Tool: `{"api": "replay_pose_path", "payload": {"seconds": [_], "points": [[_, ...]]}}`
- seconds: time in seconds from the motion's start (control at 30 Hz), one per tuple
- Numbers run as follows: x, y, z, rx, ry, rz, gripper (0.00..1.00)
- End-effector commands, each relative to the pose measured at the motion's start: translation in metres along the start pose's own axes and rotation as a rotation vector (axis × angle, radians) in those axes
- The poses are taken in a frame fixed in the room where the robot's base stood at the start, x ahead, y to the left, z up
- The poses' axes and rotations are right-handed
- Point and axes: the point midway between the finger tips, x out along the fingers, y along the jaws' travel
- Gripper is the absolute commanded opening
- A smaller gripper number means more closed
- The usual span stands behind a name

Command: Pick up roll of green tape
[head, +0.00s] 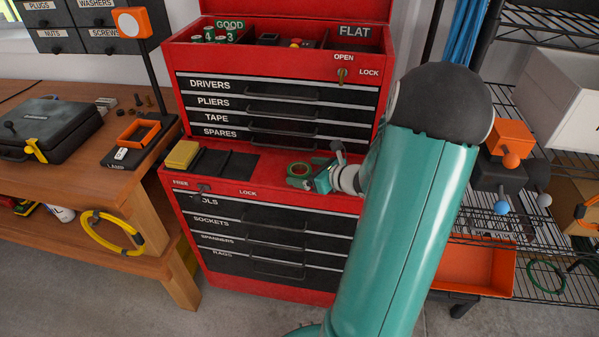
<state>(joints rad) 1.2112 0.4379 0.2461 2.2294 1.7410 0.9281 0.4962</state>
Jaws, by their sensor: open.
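The roll of green tape (299,169) lies flat on the ledge of the red tool chest (345,200), right of the dark mat. My gripper (306,181) is just right of and in front of the roll, low over the ledge, with its fingers pointing left. It is open. Its fingertips overlap the roll's near right edge in the picture, and I cannot tell whether they touch it. My teal arm hides the right side of the chest.
A yellow block (182,154) sits on the ledge's left end. A wooden workbench (85,185) with a black case (48,128) stands at left. A wire shelf with an orange tray (478,268) stands at right. The chest's drawers are shut.

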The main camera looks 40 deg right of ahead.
Motion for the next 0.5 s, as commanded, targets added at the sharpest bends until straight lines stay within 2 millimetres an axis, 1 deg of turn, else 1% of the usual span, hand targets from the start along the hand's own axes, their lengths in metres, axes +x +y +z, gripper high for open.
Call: {"api": "replay_pose_path", "payload": {"seconds": [0.03,0.1,0.17,0.23,0.4,0.43,0.5], "points": [[0.009,0.001,0.001,0.002,-0.001,0.003,0.9],[0.02,0.001,0.0,0.002,-0.001,0.003,0.9],[0.026,0.0,0.001,0.002,-0.001,0.002,0.9],[0.029,0.0,0.0,0.001,0.0,0.001,0.9],[0.029,0.0,0.001,0.0,0.0,0.0,0.9],[0.029,0.0,0.001,0.0,0.0,0.0,0.86],[0.029,0.0,0.001,0.0,0.0,0.0,0.72]]}}
